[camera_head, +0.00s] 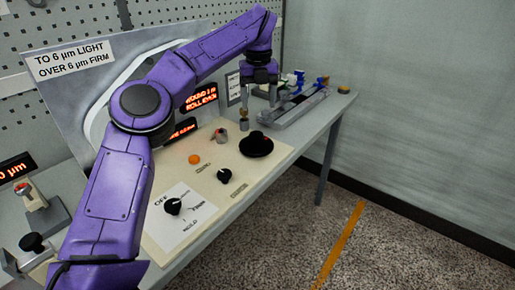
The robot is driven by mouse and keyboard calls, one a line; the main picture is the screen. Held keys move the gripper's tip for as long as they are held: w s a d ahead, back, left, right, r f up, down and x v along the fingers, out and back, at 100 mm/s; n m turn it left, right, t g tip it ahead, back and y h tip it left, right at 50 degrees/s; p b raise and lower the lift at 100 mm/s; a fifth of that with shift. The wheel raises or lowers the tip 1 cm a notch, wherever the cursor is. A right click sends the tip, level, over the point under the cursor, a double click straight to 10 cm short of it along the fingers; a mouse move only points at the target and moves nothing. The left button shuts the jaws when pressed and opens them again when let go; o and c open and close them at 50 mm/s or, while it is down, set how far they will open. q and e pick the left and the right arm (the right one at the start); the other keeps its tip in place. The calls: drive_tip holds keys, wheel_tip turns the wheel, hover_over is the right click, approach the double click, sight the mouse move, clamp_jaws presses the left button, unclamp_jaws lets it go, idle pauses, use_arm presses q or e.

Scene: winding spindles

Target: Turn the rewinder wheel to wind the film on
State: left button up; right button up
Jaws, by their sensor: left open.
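A black round wheel (256,145) with a raised hub lies on the cream panel (216,205); it looks like the rewinder wheel, but I cannot be sure. My left arm reaches in from the left and over the bench. My left gripper (259,100) points down, open, above and behind the black wheel and apart from it. A small metal post with a brassy top (244,122) stands by its left finger; I cannot tell if they touch. No film can be made out. My right gripper is out of view.
A grey rail fixture (293,108) with blue and green parts stands right of the gripper. The panel holds an orange button (194,159), a small grey-and-red part (220,136) and a black selector knob (173,206). Red-lit displays stand behind. Floor at right is clear.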

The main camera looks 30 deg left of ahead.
sight(256, 133)
use_arm(q)
drive_tip(key=shift+n, duration=0.5)
drive_tip(key=f, duration=0.3)
drive_tip(key=f+b, duration=0.1)
drive_tip(key=f, duration=0.2)
drive_tip(key=s+f+b, duration=0.1)
drive_tip(key=f, duration=0.2)
drive_tip(key=shift+a+f, duration=0.15)
drive_tip(key=shift+f, duration=0.2)
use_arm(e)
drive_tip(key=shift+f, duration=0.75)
use_arm(q)
drive_tip(key=c, duration=1.1)
drive_tip(key=shift+o, duration=0.2)
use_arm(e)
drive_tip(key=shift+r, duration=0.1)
